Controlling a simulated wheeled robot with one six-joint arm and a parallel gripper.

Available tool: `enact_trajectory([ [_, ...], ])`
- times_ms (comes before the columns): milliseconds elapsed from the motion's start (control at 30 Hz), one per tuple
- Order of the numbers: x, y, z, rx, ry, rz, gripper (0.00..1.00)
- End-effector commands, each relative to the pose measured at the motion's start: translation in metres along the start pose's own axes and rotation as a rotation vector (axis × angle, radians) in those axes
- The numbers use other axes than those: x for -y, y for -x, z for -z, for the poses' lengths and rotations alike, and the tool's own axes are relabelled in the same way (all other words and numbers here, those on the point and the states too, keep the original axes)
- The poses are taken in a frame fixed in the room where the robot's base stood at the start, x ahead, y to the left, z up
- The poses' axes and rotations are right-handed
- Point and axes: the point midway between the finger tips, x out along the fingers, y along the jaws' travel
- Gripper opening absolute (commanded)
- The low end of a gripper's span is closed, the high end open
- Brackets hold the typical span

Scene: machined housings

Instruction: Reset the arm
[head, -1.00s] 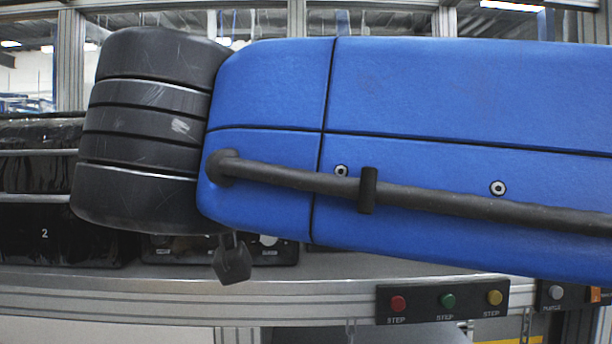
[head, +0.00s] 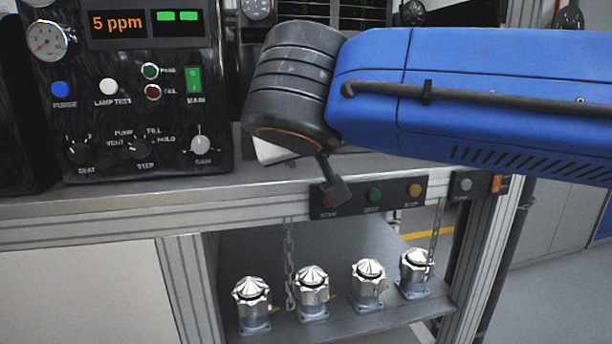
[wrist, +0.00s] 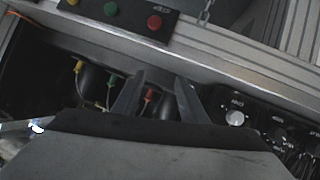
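My arm (head: 470,95) is blue with a dark ribbed wrist joint (head: 292,85), and reaches in from the right in the head view. My gripper (head: 334,186) shows only partly there, as a small dark piece hanging under the wrist in front of the bench's front edge. In the wrist view my gripper (wrist: 158,90) has its two dark fingers spread apart. I see nothing held between them; a small red fitting shows in the background there.
A black control panel (head: 125,85) reading 5 ppm stands on the bench (head: 120,208) at left. A button strip (head: 372,195) on the bench edge lies close behind the gripper. Several silver-capped housings (head: 311,290) stand on the lower shelf (head: 350,318). A chain (head: 289,262) hangs there.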

Motion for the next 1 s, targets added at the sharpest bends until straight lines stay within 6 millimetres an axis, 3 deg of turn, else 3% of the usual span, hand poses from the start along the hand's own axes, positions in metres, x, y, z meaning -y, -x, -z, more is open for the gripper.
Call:
enact_trajectory([
  [33,-0.014,-0.008,-0.011,0.028,0.002,-0.012,0.39],
  [400,-0.086,-0.046,-0.098,0.237,0.037,-0.044,0.39],
  [700,-0.132,-0.057,-0.172,0.387,0.028,-0.038,0.39],
  [1000,-0.164,-0.056,-0.245,0.511,-0.011,-0.01,0.39],
])
